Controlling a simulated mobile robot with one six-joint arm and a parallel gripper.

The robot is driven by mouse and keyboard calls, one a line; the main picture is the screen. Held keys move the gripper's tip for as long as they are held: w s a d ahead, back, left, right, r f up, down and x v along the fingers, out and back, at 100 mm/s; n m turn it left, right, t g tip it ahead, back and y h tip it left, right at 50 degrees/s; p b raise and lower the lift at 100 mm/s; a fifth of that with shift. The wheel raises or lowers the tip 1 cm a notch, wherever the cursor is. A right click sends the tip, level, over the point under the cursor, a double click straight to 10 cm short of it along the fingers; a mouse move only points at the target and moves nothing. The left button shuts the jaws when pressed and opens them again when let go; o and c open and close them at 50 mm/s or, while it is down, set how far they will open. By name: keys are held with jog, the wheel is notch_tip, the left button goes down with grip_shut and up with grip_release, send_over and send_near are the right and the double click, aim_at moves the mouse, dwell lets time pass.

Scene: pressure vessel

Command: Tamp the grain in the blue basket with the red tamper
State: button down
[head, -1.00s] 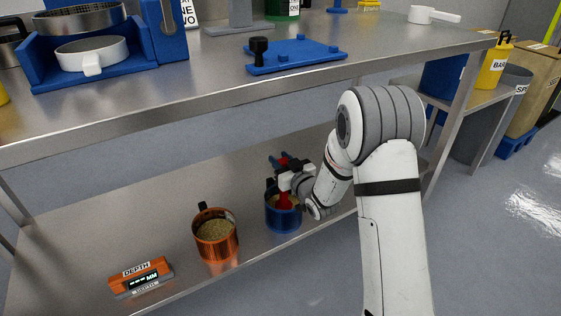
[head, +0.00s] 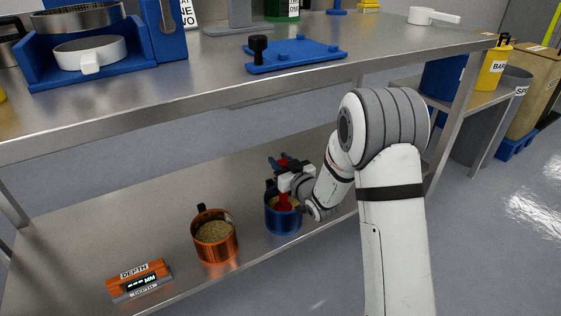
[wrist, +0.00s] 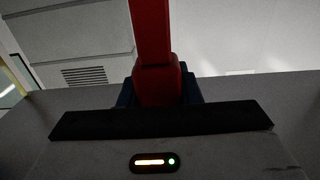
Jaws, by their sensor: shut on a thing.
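The blue basket (head: 282,219) stands on the lower shelf, with tan grain (head: 291,203) showing inside its rim. My gripper (head: 287,180) is over the basket, shut on the red tamper (head: 284,200). The tamper's lower part reaches down into the basket's mouth; whether its foot presses on the grain is hidden. In the wrist view the tamper (wrist: 152,45) stands up between the jaws as a red bar, and the basket is out of sight there.
A copper-coloured basket (head: 215,247) with grain stands left of the blue one. An orange depth gauge (head: 139,279) lies further left. The upper worktop's edge (head: 200,98) overhangs the shelf, with a blue plate (head: 300,54) on top.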

dwell(0.4)
notch_tip(320, 180, up, 3)
jog(key=shift+f+p, duration=0.2)
jog(key=shift+p, duration=0.55)
jog(key=shift+f+b, duration=1.35)
jog(key=shift+f, duration=0.15)
jog(key=shift+r, duration=0.2)
jog(key=shift+r+p, duration=0.8)
jog(key=shift+r, duration=0.5)
